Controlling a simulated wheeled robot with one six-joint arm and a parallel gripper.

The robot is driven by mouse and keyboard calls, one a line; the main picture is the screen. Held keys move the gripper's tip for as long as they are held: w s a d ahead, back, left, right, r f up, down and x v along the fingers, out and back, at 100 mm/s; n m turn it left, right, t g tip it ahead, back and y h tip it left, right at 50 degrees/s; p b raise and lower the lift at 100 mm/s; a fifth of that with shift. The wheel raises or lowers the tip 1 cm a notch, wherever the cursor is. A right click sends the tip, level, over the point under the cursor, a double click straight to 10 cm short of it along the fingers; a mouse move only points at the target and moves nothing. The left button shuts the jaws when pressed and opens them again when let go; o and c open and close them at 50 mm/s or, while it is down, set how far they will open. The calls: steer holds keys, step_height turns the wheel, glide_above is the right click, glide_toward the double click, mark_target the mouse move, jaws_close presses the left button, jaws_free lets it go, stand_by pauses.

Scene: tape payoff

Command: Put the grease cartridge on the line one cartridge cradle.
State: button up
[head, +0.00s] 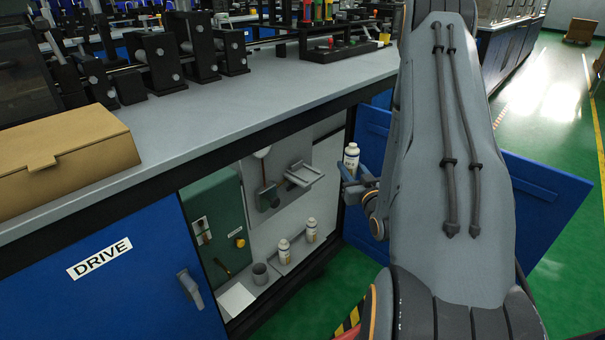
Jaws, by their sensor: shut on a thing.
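My gripper (349,173) is shut on a white grease cartridge (351,157) with a printed label. It holds the cartridge roughly upright, at the right side of an open cabinet under the bench. A grey bracket (301,178), which looks like the cartridge cradle, is fixed to the cabinet's back wall, left of my gripper. It looks empty, and a gap shows between it and the held cartridge. No line number is readable on it. My arm hides part of the view to the right.
Two similar white bottles (284,251) (311,230) stand on a low rail in the cabinet, near a grey cup (260,273). A green box (217,229) fills the left side. The blue DRIVE door (140,283) is shut. The benchtop (260,85) overhangs the opening.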

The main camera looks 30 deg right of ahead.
steer(key=w+a+b, duration=0.1)
steer(key=w+a, duration=0.1)
steer(key=w, duration=0.3)
steer(key=w+a+f+b, duration=0.1)
steer(key=w+a, duration=0.1)
steer(key=w, duration=0.4)
steer(key=w+a+f+b, duration=0.1)
steer(key=w+a, duration=0.1)
steer(key=w, duration=0.4)
steer(key=shift+w+a, duration=0.2)
steer(key=shift+w+f+b, duration=0.15)
steer(key=shift+f+b, duration=0.5)
steer(key=shift+f, duration=1.8)
steer(key=shift+f, duration=0.1)
steer(key=shift+f, duration=0.1)
steer(key=o, duration=1.3)
